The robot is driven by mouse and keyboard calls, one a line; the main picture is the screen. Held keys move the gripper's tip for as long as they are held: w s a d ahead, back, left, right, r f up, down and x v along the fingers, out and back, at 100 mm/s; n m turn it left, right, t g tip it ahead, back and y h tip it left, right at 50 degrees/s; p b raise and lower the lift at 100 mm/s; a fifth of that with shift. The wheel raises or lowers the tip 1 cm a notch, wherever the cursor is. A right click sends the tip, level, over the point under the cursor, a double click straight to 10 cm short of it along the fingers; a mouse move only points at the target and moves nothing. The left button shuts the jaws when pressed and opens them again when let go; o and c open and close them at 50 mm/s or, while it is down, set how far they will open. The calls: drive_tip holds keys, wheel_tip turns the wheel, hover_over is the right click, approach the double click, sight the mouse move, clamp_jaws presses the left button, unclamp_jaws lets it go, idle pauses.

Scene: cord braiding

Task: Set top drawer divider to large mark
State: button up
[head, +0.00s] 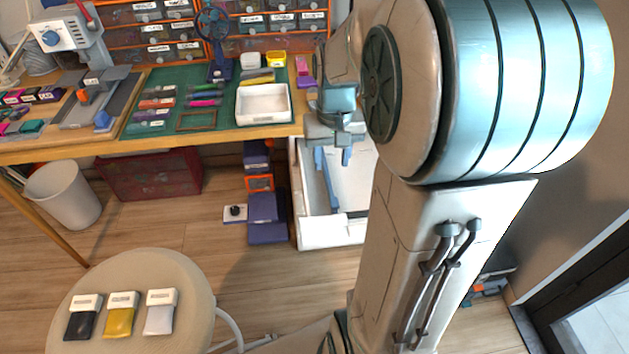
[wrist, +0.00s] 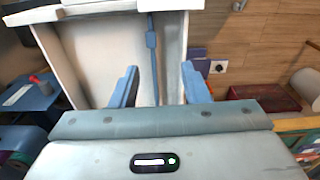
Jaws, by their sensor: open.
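The open white drawer (head: 325,232) juts out below the right end of the workbench. Its blue divider (head: 327,180) is a thin strip running lengthwise, nearer the drawer's left wall in the head view. In the wrist view the divider (wrist: 152,62) with its small blue tab stands between the fingers of my gripper (wrist: 160,80). My gripper (head: 344,152) is open over the drawer, with one blue finger on each side of the divider and no contact visible. I cannot make out the size marks. My arm hides the drawer's right side in the head view.
The workbench (head: 220,133) holds a green mat, a white tray (head: 263,104) and a blue fan (head: 216,45). Purple boxes (head: 266,207) stand on the floor left of the drawer. A round stool (head: 185,280) with several labelled swatches is at front left.

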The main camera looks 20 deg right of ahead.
drive_tip(key=b, duration=0.2)
hover_over(335, 201)
wheel_tip(335, 201, down, 4)
wheel_tip(335, 201, down, 14)
drive_tip(key=b, duration=0.3)
drive_tip(key=shift+a+r+b, duration=0.1)
drive_tip(key=shift+b, duration=0.3)
clamp_jaws()
